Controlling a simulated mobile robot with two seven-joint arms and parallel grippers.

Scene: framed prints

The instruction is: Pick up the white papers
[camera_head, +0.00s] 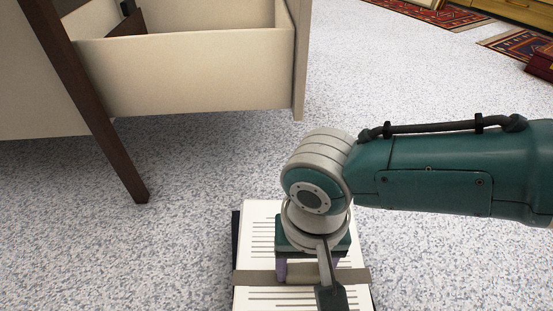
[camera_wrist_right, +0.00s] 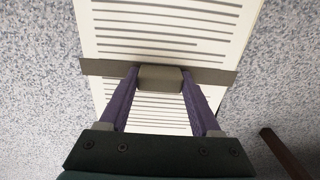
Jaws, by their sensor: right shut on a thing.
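The white papers (camera_head: 262,232) are a stack of printed sheets with dark lines, low at the bottom middle of the head view. A grey-brown band (camera_head: 354,277) runs across them. They fill the middle of the right wrist view (camera_wrist_right: 165,30), where the band (camera_wrist_right: 105,67) has a raised block (camera_wrist_right: 160,78) at its middle. My right gripper (camera_wrist_right: 158,85) points down at the stack, its two purple fingers shut on the raised block of the band. In the head view the right gripper (camera_head: 308,272) hides part of the stack. My left gripper is not in view.
A cream cabinet with an open drawer (camera_head: 190,75) stands at the upper left. A dark brown leg (camera_head: 100,125) slants down to the floor beside it. Patterned rugs (camera_head: 425,12) lie at the upper right. The speckled floor (camera_head: 400,75) between is clear.

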